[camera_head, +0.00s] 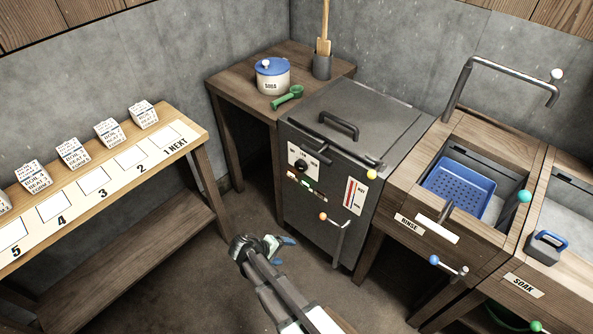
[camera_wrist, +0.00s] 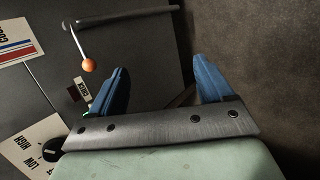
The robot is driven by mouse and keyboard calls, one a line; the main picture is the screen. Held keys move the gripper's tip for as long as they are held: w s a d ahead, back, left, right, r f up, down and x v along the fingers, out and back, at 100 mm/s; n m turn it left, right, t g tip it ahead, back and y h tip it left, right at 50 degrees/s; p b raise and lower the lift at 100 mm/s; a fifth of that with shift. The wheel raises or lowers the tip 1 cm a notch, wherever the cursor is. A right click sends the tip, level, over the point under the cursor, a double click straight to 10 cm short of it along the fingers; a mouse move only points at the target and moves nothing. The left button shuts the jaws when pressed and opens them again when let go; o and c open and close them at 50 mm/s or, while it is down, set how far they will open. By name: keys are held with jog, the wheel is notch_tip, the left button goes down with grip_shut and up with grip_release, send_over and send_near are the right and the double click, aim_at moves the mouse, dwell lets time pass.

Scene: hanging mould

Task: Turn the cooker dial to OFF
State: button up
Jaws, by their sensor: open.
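The cooker (camera_head: 330,205) is a dark grey box with a lid in the middle of the head view. Its black dial (camera_head: 302,167) sits on a white plate (camera_head: 318,171) at the upper left of the front; the pointer's setting is too small to tell. In the wrist view the dial (camera_wrist: 44,150) is at the lower left, partly cut off by my gripper's body, beside the words LOW and HIGH. My gripper (camera_head: 280,241) is open and empty, low in front of the cooker and below the dial. Its blue fingers (camera_wrist: 160,90) stand apart, touching nothing that I can see.
An orange-knobbed lever (camera_head: 323,216) and a handle bar (camera_head: 338,240) stick out of the cooker front. A gauge (camera_head: 354,195) is to the dial's right. The rinse sink (camera_head: 408,222) stands right, a shelf (camera_head: 110,180) left. The floor between is clear.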

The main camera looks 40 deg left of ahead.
aim_at(299, 168)
jog(key=w+a+r+m+t+y, duration=0.1)
jog(key=w+a+r+m+t, duration=0.3)
jog(key=a+r, duration=0.3)
jog(key=w+a+r+m+t+y, duration=0.1)
jog(key=w+a+r+t+y, duration=0.1)
jog(key=w+a+r+t, duration=0.35)
jog(key=w+m, duration=0.1)
jog(key=w, duration=0.3)
jog(key=w+r+m, duration=0.1)
jog(key=w, duration=0.4)
jog(key=w+a+m, duration=0.1)
jog(key=w, duration=0.3)
jog(key=shift+w+r+m+t, duration=0.15)
jog(key=shift+r+m+t, duration=0.05)
jog(key=shift+m+t, duration=0.15)
jog(key=shift+c, duration=0.2)
jog(key=c, duration=1)
